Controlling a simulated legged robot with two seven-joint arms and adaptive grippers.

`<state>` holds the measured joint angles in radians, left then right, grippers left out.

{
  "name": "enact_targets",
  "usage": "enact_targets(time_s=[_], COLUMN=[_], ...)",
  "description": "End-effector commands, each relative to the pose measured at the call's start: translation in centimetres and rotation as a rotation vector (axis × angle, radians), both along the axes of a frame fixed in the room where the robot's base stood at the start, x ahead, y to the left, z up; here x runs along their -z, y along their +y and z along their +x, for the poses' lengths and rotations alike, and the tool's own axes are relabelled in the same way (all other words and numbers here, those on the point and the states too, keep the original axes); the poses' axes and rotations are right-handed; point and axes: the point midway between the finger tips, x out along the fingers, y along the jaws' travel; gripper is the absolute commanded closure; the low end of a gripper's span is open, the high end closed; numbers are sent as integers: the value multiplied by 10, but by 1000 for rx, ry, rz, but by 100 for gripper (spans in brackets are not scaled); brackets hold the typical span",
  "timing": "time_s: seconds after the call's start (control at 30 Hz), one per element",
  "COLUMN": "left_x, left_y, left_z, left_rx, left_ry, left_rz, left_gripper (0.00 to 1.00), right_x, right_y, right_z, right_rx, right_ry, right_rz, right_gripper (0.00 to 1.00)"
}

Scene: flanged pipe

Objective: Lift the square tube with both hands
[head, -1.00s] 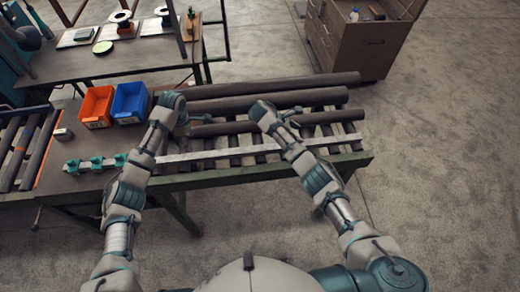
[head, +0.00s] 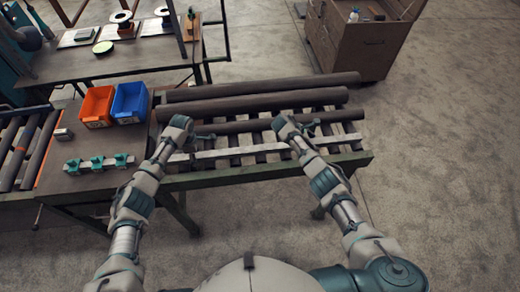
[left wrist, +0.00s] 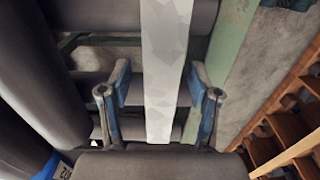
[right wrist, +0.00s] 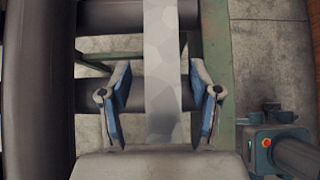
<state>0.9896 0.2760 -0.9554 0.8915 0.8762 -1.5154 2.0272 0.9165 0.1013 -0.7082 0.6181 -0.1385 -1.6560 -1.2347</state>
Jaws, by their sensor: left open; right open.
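The square tube (head: 245,151) is a long pale metal bar lying crosswise along the near side of the roller table. My left gripper (head: 204,138) is over its left part. In the left wrist view, the tube (left wrist: 165,40) runs between the two open fingers, with a finger apart on each side. My right gripper (head: 308,128) is over its right part. In the right wrist view, the tube (right wrist: 161,50) also passes between the spread fingers. Neither gripper is closed on it. The height of the fingers over the tube is hard to tell.
Dark round pipes (head: 260,102) lie behind the tube on the roller table (head: 270,173). An orange bin (head: 97,105), a blue bin (head: 130,103) and a teal clamp rack (head: 98,163) are on the left. A wooden cabinet (head: 355,50) stands behind on open floor.

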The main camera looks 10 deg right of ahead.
Motion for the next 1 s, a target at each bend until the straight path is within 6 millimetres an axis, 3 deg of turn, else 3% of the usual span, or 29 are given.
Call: enact_targets(time_s=[0.07, 0.3, 0.7, 1.0], left_x=[0, 0, -5, -32], left_y=[0, 0, 0, 0], left_z=[0, 0, 1, 1], left_rx=[0, 0, 1, 1], left_ry=[0, 0, -2, -5], left_rz=[0, 0, -1, -2], left_gripper=[40, 100, 100, 100], right_x=[0, 0, -3, -30], right_y=[0, 0, 0, 0], right_z=[0, 0, 0, 0], right_rx=[0, 1, 1, 1], right_ry=[0, 1, 1, 0], right_rz=[0, 0, -1, -2], right_gripper=[40, 100, 100, 100])
